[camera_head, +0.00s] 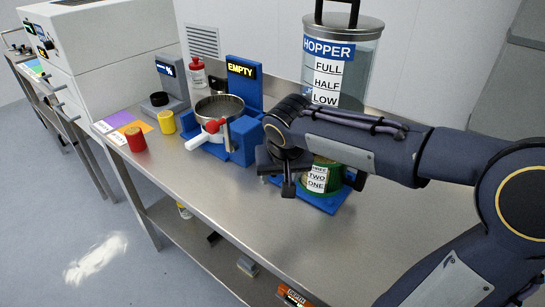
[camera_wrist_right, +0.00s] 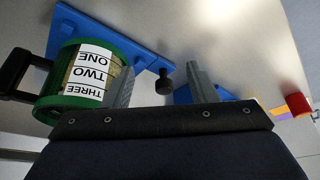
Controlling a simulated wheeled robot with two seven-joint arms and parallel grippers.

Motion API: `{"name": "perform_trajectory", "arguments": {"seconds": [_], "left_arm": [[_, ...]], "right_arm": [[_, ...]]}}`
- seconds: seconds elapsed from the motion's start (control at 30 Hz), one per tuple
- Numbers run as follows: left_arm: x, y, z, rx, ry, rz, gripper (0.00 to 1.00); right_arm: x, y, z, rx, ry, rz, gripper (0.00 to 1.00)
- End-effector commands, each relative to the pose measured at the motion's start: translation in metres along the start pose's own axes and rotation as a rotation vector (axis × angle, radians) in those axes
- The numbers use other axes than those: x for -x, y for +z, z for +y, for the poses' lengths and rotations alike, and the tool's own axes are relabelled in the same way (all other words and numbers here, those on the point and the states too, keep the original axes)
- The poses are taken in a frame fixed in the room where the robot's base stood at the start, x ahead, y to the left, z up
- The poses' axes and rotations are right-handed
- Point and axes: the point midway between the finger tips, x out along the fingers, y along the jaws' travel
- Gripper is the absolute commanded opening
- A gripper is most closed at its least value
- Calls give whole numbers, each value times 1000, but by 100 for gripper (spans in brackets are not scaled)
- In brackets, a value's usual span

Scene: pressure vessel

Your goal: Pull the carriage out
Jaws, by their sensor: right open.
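A green-rimmed cylinder (camera_head: 318,180) labelled with number words stands on a blue base (camera_head: 325,205) below the hopper (camera_head: 340,60). In the right wrist view the cylinder (camera_wrist_right: 85,78) is at the left, on the blue base (camera_wrist_right: 100,28). A small black knob (camera_wrist_right: 163,80) shows near the end of this blue base. Which part is the carriage, I cannot tell for sure. My right gripper (camera_head: 284,180) is at the front left of the cylinder and hides part of it. In the wrist view its fingers (camera_wrist_right: 162,72) are apart, either side of the knob; contact cannot be told. My left gripper is out of view.
Left of my right gripper, a blue stand holds a metal pan (camera_head: 219,105) with a white handle, by an EMPTY display (camera_head: 242,70). A red cup (camera_head: 135,139) and a yellow cup (camera_head: 167,122) stand further left.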

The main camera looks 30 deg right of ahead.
Motion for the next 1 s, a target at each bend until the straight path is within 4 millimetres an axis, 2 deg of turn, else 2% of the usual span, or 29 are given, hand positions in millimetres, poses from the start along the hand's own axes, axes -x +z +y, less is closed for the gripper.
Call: {"name": "perform_trajectory", "arguments": {"seconds": [0.1, 0.4, 0.5, 0.63, 0.8, 1.0], "left_arm": [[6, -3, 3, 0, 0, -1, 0], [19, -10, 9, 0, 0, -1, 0], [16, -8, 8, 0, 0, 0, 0], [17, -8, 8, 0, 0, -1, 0], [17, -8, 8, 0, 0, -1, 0], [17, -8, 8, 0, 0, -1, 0]], "right_arm": [[-9, -26, 0, -2, 4, -3, 52], [-34, -86, 1, -1, 4, -2, 52], [-56, -82, 0, 1, 2, -5, 52], [-73, -82, 0, 0, 1, -3, 52], [-83, -82, 0, 0, -1, -1, 52], [-84, -82, 0, 0, -2, 0, 52]]}}
